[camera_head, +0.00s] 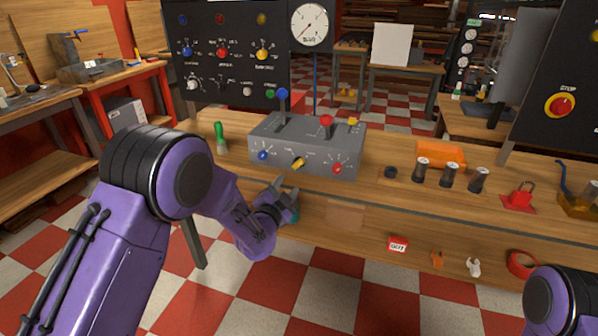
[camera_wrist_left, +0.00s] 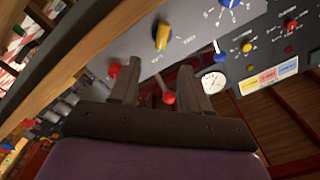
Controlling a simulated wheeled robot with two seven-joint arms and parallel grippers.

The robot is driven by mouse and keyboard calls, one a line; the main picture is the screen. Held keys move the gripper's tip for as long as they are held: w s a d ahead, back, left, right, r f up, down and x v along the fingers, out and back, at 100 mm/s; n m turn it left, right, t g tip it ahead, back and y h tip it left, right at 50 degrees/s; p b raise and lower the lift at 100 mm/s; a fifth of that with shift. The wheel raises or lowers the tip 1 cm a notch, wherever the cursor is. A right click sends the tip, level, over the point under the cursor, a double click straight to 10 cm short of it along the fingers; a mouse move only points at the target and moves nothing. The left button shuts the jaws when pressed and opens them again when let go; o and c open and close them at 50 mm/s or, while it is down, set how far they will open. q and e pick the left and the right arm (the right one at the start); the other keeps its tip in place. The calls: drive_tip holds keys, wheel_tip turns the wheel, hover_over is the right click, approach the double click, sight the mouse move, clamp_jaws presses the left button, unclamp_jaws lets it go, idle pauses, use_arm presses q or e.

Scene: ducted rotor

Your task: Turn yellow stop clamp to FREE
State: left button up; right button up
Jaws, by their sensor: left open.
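The yellow stop clamp (camera_head: 299,162) is a small yellow knob in the middle of the front face of a grey control box (camera_head: 345,162). A blue knob (camera_head: 263,155) is to its left and a red knob (camera_head: 337,169) to its right. In the left wrist view the yellow clamp (camera_wrist_left: 162,36) shows beyond the fingertips, with small lettering too blurred to read. My left gripper (camera_head: 286,187) is open and empty, just below and in front of the box, apart from the clamp. It also shows in the left wrist view (camera_wrist_left: 157,72). My right gripper is out of view.
The box stands on a wooden bench (camera_head: 380,200). Levers rise from its top, one with a red head (camera_head: 326,120). A green-handled tool (camera_head: 220,137) stands left of it. Dark cylinders (camera_head: 449,174) and a red padlock (camera_head: 518,197) are to the right.

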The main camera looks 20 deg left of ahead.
sight(299, 164)
use_arm(q)
drive_tip(key=w, duration=0.5)
drive_tip(key=w+p, duration=0.1)
drive_tip(key=w, duration=0.4)
drive_tip(key=shift+w+d+r, duration=0.15)
drive_tip(key=shift+w+d, duration=0.05)
drive_tip(key=shift+w, duration=0.2)
clamp_jaws()
